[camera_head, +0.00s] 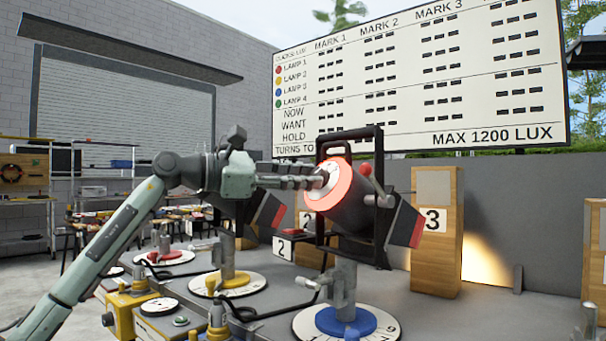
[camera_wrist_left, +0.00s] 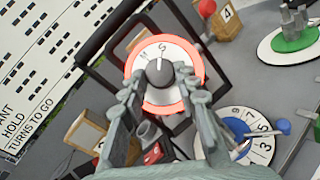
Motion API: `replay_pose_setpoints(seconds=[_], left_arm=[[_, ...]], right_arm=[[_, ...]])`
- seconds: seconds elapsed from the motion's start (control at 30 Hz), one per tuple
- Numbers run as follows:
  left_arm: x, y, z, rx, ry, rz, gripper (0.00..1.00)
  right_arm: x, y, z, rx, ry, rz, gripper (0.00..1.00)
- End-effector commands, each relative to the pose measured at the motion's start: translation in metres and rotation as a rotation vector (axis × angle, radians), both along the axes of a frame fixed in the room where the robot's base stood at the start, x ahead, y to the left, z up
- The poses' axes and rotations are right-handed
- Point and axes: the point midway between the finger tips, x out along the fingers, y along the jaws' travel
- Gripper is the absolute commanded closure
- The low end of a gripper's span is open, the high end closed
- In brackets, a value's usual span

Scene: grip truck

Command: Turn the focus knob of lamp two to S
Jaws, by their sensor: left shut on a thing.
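A dark lamp (camera_head: 349,205) hangs in a black yoke, with a glowing red ring around its white rear dial. My left gripper (camera_head: 318,180) reaches the dial from the left. In the left wrist view, the fingertips of the gripper (camera_wrist_left: 157,78) are shut on the dark focus knob (camera_wrist_left: 159,72), one on each side. The white dial (camera_wrist_left: 151,96) carries letters at its top; one looks like S, with M to its left. The knob's pale pointer line points up, near the S-like letter. Part of the dial is behind the fingers. My right gripper is out of view.
A blue turntable (camera_head: 374,322) and a yellow one (camera_head: 256,283) stand on the grey bench below. A wooden block marked 3 (camera_head: 436,240) stands right of the lamp. The scoreboard (camera_head: 420,85) is behind.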

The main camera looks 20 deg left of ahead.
Motion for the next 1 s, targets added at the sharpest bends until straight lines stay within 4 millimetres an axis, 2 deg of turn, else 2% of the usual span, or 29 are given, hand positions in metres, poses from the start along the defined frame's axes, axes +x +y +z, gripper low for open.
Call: replay_pose_setpoints(seconds=[0.37,0.4,0.53,0.83,1.0], left_arm=[[0.001,0.0,-0.001,0.005,-0.001,0.0,0.98],[0.001,0.0,-0.001,0.005,-0.001,0.0,0.65],[0.0,0.0,-0.001,0.004,-0.002,0.0,0.49],[0.0,0.001,0.0,0.003,-0.001,0.0,0.48],[-0.011,0.015,0.0,0.003,-0.001,0.003,0.48]], right_arm=[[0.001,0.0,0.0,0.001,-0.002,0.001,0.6],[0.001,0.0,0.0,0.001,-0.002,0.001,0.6],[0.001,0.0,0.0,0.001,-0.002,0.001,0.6],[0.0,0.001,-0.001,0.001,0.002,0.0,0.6],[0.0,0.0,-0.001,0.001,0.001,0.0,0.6]])
